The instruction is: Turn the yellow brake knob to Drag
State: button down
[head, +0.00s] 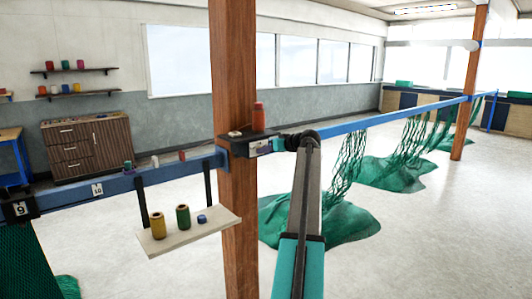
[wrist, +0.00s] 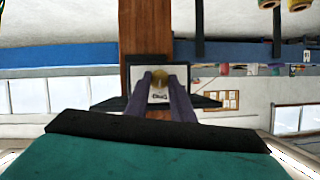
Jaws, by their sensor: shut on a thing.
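The yellow brake knob (wrist: 158,84) shows in the wrist view on the pale face of a dark-framed box (wrist: 131,76) fixed at the wooden post. My gripper (wrist: 160,79) is shut on the knob, one finger on each side of it. Small dark lettering shows on the face by the knob, too small to read surely, so I cannot tell the knob's setting. In the head view my gripper (head: 280,144) reaches the box (head: 254,147) on the blue rail; the knob itself is hidden there.
A wooden post (head: 234,210) stands left of my arm. A blue rail (head: 400,111) runs through the room, with green nets (head: 345,212) hanging from it onto the floor. A hanging shelf (head: 190,233) with several spools is at the lower left. A red spool (head: 258,117) stands on the box.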

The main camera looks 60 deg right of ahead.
jog(key=c, duration=1.5)
grip_release()
jog(key=shift+c, duration=0.2)
jog(key=b+v, duration=0.3)
jog(key=v, duration=1.1)
jog(key=shift+b, duration=0.35)
jog(key=shift+w, duration=0.1)
